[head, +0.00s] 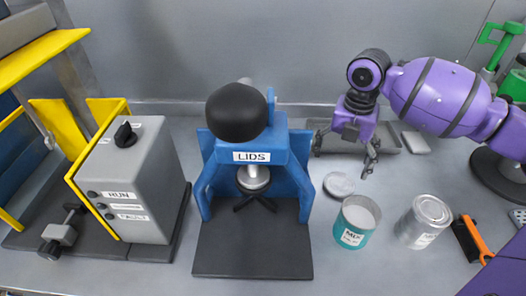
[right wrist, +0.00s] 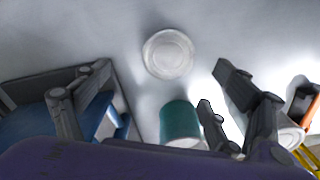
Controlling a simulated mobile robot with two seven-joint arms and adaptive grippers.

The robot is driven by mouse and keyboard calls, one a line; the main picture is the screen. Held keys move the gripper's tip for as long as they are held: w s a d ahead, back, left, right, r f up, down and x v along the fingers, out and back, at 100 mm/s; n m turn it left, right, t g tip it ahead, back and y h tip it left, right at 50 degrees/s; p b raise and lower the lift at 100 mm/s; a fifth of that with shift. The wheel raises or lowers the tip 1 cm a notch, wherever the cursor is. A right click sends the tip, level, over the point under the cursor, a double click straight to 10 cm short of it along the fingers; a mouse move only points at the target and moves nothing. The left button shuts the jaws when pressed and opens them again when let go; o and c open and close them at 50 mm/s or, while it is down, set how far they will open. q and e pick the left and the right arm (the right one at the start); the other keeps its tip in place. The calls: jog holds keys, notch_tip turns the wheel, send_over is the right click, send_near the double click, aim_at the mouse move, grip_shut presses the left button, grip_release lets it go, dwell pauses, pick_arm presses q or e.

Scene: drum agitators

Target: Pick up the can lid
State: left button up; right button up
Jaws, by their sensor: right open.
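The can lid (head: 339,184) is a flat round silver disc lying on the grey table, behind the open teal can. It also shows in the right wrist view (right wrist: 168,54), near the top middle. My right gripper (head: 343,160) is open and empty, its fingers pointing down, just behind the lid in the head view. In the right wrist view its spread fingers (right wrist: 163,88) stand to the left and right of the lid, with no contact visible. My left gripper is not in view.
The teal can (head: 356,222) and a closed silver can (head: 424,222) stand in front of the lid. The blue LIDS press (head: 246,150) is to the left. A grey tray (head: 386,143) lies behind the gripper. An orange-handled brush (head: 475,237) is at right.

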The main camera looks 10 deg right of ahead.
aim_at(339, 183)
jog(key=shift+w+a+f, duration=0.15)
jog(key=shift+a+f, duration=0.15)
jog(key=shift+f, duration=0.25)
jog(key=shift+s+d+f, duration=0.5)
jog(key=shift+s+f, duration=0.2)
jog(key=shift+s, duration=0.1)
jog(key=shift+s+d+f, duration=0.2)
jog(key=shift+d+f, duration=0.05)
jog(key=f, duration=0.2)
jog(key=w+f, duration=0.1)
jog(key=f, duration=0.1)
jog(key=shift+f, duration=0.2)
jog(key=shift+s+f, duration=0.1)
jog(key=shift+f, duration=0.05)
jog(key=c, duration=0.9)
